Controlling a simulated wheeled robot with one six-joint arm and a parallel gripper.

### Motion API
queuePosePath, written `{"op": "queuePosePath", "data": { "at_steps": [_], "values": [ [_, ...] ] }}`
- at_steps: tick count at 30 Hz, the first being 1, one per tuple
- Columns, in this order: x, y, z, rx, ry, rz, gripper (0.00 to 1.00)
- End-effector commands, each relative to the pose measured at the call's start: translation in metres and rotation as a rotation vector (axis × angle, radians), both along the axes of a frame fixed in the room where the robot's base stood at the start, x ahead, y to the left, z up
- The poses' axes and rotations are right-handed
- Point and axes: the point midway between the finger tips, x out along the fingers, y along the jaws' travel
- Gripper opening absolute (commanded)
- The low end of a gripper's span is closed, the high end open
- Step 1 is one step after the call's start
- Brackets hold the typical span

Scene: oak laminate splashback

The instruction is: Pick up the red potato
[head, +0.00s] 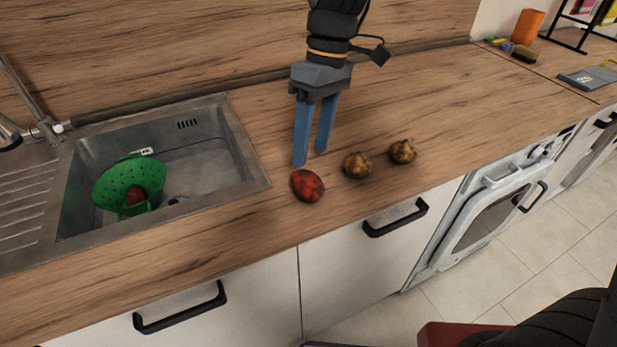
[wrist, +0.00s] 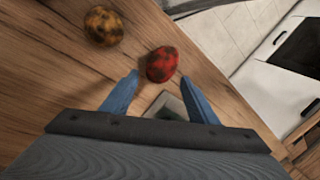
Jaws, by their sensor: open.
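A red potato (head: 308,185) with dark patches lies on the wooden counter, right of the sink. My gripper (head: 310,156) points down just behind it, with its blue fingers apart and nothing between them. In the wrist view the red potato (wrist: 161,64) lies just beyond the fingertips of my gripper (wrist: 158,82), roughly in line with the gap. Another reddish, potato-like item (head: 134,195) sits in the green colander (head: 112,187) in the sink, partly hidden by its rim.
Two brown-yellow potatoes (head: 357,164) (head: 402,151) lie to the right of the red one; one shows in the wrist view (wrist: 103,26). The steel sink (head: 248,160) is at left. The counter's front edge is close in front of the red potato.

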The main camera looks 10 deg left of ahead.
Motion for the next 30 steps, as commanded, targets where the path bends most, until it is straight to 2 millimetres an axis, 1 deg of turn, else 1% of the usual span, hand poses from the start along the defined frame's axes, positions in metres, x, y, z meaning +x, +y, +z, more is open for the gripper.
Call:
{"op": "queuePosePath", "data": {
  "at_steps": [3, 8, 15, 19, 25, 26, 30],
  "values": [
    [-0.005, 0.001, -0.013, -0.003, 0.004, 0.001, 0.54],
    [-0.009, 0.004, -0.028, -0.003, 0.005, 0.0, 0.54],
    [-0.016, 0.011, -0.059, -0.003, 0.003, 0.001, 0.54],
    [-0.018, 0.012, -0.068, -0.002, 0.002, 0.0, 0.54],
    [-0.018, 0.012, -0.069, -0.001, 0.001, -0.001, 0.54],
    [-0.018, 0.012, -0.069, -0.001, 0.001, -0.001, 0.52],
    [-0.017, 0.012, -0.068, -0.002, 0.0, -0.001, 0.28]
  ]
}}
